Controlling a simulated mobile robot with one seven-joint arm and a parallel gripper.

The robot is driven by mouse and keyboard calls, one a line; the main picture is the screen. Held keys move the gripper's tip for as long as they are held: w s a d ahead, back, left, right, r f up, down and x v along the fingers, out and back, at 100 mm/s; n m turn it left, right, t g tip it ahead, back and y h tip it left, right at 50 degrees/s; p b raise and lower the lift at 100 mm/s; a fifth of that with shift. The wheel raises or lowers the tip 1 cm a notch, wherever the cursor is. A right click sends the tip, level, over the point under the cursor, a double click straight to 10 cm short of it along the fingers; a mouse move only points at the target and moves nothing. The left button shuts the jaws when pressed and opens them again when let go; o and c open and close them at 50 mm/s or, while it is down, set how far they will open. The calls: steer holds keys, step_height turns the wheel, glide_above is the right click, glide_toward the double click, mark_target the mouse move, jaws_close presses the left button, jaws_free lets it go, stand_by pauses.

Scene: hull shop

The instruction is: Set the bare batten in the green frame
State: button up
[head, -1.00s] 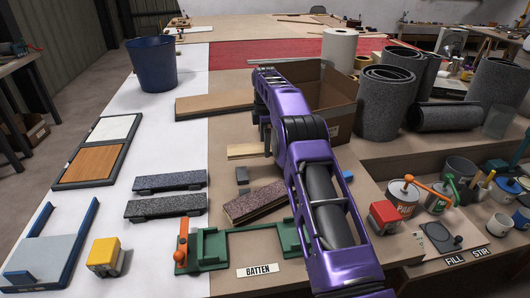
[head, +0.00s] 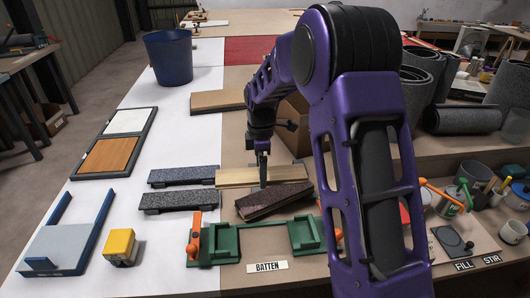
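The bare batten (head: 235,178) is a pale wood strip lying crosswise in the picture, left of my purple arm. My gripper (head: 263,176) points down at its middle, with one finger showing across the near side. It appears shut on the batten and holds it above the bench; the far finger is hidden. The green frame (head: 226,243) lies on the bench nearer the camera, below the batten in the picture. It has green blocks at both ends and an orange lever (head: 195,230) at its left. My arm hides part of its right side.
A dark reddish speckled batten (head: 272,201) lies between the held batten and the frame. Two grey speckled strips (head: 180,200) lie to the left. A yellow block (head: 120,245) stands at the left front.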

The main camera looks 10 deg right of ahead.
steer(key=s, duration=1.2)
steer(key=f+b, duration=0.1)
steer(key=f, duration=0.1)
steer(key=f+b, duration=0.2)
steer(key=f, duration=0.1)
steer(key=f+b, duration=0.2)
steer(key=shift+a+f, duration=0.15)
steer(key=shift+a, duration=0.25)
steer(key=shift+f+b, duration=0.55)
steer(key=shift+f, duration=0.35)
steer(key=shift+f, duration=0.25)
steer(key=shift+f, duration=0.45)
steer(key=shift+f, duration=0.55)
stand_by(0.7)
steer(key=o, duration=1.2)
steer(key=shift+c, duration=0.2)
